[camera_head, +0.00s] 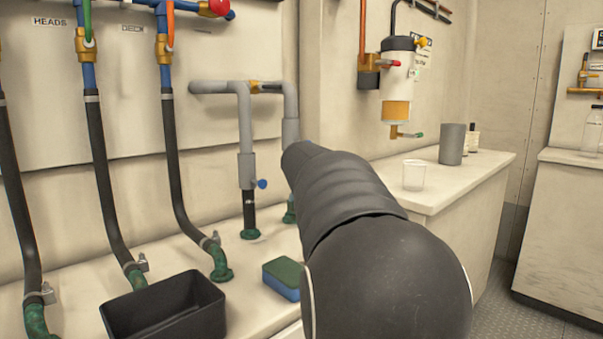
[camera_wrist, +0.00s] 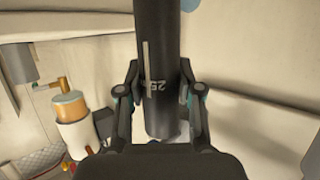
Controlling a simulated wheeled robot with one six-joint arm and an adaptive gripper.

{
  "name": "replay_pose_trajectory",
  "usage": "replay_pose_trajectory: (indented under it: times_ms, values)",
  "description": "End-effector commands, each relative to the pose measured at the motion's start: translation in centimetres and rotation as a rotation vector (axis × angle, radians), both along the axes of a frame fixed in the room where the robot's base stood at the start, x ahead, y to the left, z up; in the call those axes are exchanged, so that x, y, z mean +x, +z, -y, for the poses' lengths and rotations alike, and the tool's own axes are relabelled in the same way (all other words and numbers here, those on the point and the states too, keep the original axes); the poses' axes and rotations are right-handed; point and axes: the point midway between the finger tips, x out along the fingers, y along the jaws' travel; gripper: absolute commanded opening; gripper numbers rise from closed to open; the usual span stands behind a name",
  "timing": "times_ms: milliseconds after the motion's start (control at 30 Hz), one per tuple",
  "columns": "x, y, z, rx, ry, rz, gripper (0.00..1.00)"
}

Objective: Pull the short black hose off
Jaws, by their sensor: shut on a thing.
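In the wrist view, my gripper (camera_wrist: 160,84) is shut on a black hose (camera_wrist: 157,40) with a pale stripe and the marking "25". One finger lies on each side of it. The hose's near end shows between the fingers; I cannot tell whether its far end is attached. In the head view, my arm hides the gripper and the held hose. A short black hose piece (camera_head: 249,208) shows under the left grey pipe leg (camera_head: 246,130), above a green fitting (camera_head: 250,234). Another green fitting (camera_head: 290,211) shows beside my arm, below the right grey pipe leg (camera_head: 290,129).
Long black hoses (camera_head: 105,180) run down the wall at left to green fittings. A black bin (camera_head: 165,312) and a green-and-blue sponge (camera_head: 283,277) sit on the ledge.

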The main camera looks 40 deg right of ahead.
Motion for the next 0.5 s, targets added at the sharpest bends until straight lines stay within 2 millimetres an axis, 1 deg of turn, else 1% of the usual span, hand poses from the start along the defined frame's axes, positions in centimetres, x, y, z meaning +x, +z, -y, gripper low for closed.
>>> replay_pose_trajectory:
  times_ms: [500]
  values:
    - [-2.3, 0.2, 0.3, -0.001, -0.001, 0.001, 0.00]
